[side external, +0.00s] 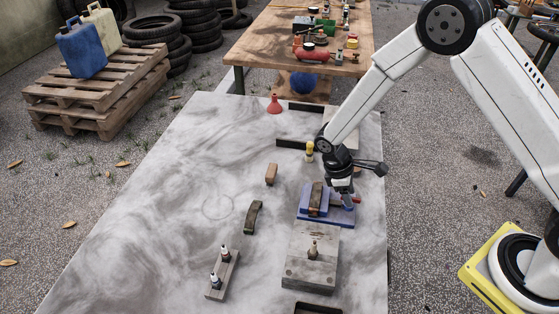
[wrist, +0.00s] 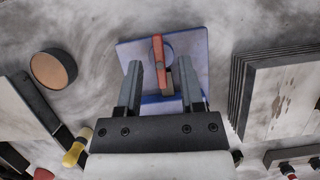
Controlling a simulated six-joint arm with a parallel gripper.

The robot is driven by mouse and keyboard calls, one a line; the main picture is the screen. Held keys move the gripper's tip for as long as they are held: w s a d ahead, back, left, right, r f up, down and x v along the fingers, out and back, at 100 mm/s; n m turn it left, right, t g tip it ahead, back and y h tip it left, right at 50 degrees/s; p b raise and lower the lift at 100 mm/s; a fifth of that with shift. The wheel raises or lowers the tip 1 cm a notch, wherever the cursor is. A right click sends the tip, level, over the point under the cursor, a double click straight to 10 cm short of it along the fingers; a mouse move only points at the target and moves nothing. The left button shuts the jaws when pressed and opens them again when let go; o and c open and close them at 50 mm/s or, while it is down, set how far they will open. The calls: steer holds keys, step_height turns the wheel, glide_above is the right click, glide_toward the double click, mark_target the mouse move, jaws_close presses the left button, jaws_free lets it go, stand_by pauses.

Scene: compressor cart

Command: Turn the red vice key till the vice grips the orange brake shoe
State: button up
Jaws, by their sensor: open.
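The blue vice (side external: 345,218) stands on the marble-look table, under my gripper (side external: 343,198). A brown upright block, apparently the orange brake shoe (side external: 317,198), stands in it, left of my gripper. A bit of red, apparently the vice key (side external: 357,198), shows just right of my fingers. In the wrist view, my gripper (wrist: 161,82) is open above the vice (wrist: 193,45). An orange-red bar (wrist: 157,48) lies ahead of the fingers, and a reddish piece (wrist: 168,82) shows between them. I cannot tell whether the fingers touch it, or whether the jaws touch the shoe.
A grey metal block (side external: 312,258) stands just in front of the vice. A yellow-topped item (side external: 309,151) stands behind. The table's left side is mostly clear.

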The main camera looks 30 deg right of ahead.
steer(key=v, duration=0.8)
stand_by(0.4)
steer(key=s+d+r+m+t+y, duration=0.1)
steer(key=s+d+r+m+t, duration=0.1)
steer(key=s+r+m+t, duration=0.1)
steer(key=s+d+r+m+t+y, duration=0.1)
steer(key=s+d+r+m+t, duration=0.2)
steer(key=s+r+m, duration=0.2)
steer(key=s, duration=0.3)
steer(key=shift+s+r+y, duration=0.3)
steer(key=shift+y, duration=0.1)
